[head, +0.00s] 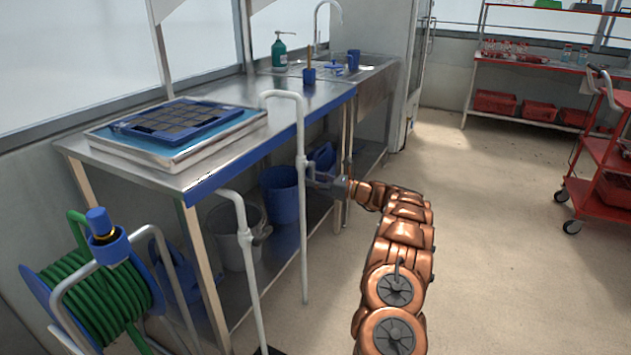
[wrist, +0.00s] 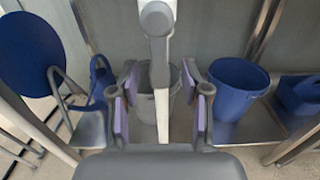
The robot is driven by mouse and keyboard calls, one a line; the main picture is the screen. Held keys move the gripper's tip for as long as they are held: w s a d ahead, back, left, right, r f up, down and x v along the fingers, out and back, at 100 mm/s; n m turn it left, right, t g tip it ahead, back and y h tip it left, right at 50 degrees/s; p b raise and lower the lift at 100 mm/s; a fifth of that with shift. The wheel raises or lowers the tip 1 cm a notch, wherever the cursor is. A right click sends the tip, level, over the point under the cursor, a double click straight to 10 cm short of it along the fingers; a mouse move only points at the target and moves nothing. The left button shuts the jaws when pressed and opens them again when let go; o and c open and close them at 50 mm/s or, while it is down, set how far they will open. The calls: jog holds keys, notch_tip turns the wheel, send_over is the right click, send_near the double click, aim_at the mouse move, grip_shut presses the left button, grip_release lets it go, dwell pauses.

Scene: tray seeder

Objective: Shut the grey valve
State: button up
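The grey valve (wrist: 157,20) shows in the wrist view at top centre, on an upright white pipe (wrist: 162,118). Its round hub is at the top and its grey lever (wrist: 160,72) points down along the pipe. My gripper (wrist: 160,80) is open, with one purple-padded finger on each side of the lever and a gap on both sides. In the head view my gripper (head: 328,181) is at the right-hand white pipe (head: 302,130), and hides most of the valve there. A second grey valve (head: 262,234) sits on the left-hand white pipe (head: 243,222).
A steel bench (head: 290,92) stands behind the pipes. Below it are a blue bucket (head: 281,196) and a grey bucket (head: 232,238). A green hose reel (head: 95,300) stands at front left. A red trolley (head: 605,155) is at right; the floor between is clear.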

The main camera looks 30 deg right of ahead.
grip_shut()
dwell(0.4)
jog(key=w+d+r+n+b, duration=0.2)
jog(key=d+r+n, duration=0.2)
jog(key=n, duration=1.4)
jog(key=shift+w+d+r+b, duration=0.15)
jog(key=shift+w+r+b, duration=0.2)
jog(key=shift+r, duration=0.2)
jog(key=shift+o, duration=0.2)
grip_release()
